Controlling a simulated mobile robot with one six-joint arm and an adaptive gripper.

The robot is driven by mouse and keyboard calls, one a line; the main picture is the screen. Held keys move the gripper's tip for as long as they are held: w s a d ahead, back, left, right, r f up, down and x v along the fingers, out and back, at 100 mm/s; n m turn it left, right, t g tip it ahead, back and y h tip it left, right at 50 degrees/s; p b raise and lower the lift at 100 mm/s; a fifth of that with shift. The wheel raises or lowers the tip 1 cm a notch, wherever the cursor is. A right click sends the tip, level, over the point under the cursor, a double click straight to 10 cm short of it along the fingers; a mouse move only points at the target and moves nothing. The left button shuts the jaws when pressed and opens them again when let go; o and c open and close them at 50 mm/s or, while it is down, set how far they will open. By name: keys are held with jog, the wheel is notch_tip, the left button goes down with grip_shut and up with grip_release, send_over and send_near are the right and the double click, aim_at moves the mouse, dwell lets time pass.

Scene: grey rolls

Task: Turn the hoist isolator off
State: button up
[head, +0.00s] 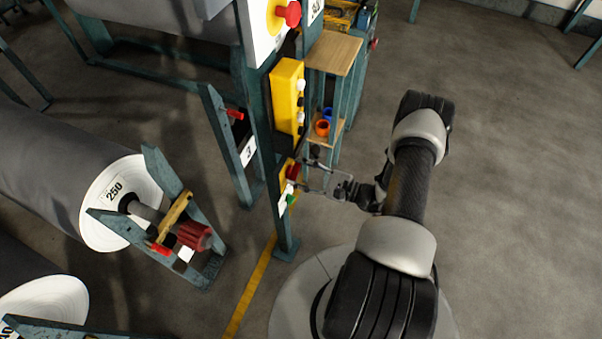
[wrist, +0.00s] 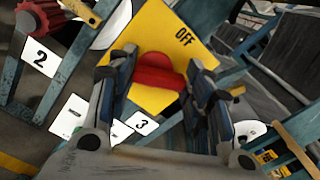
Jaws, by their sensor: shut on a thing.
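The hoist isolator is a red rotary knob (head: 293,171) on a yellow plate on the teal post in the head view. In the wrist view the red knob (wrist: 158,72) sits on its yellow plate (wrist: 145,38), with the word OFF (wrist: 184,37) printed at the upper right. My gripper (head: 304,177) reaches in from the right at the post. In the wrist view its two fingers (wrist: 162,82) stand either side of the knob, shut on it. Which mark the knob points to is unclear, and an ON mark is not visible.
Above the isolator are a yellow control box (head: 287,98) and a red mushroom button (head: 290,14). A green part (head: 291,199) sits just below it. A grey roll (head: 60,170) lies left; floor at right is clear.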

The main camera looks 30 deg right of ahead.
jog(key=shift+o, duration=0.2)
jog(key=n+b, duration=0.1)
jog(key=n, duration=0.5)
jog(key=shift+s+a, duration=0.1)
jog(key=shift+a, duration=0.05)
jog(key=n+b, duration=0.1)
jog(key=n, duration=0.4)
jog(key=shift+s+a+n, duration=0.1)
jog(key=shift+n, duration=0.3)
jog(key=shift+c, duration=0.2)
jog(key=o, duration=1.1)
jog(key=v, duration=1.2)
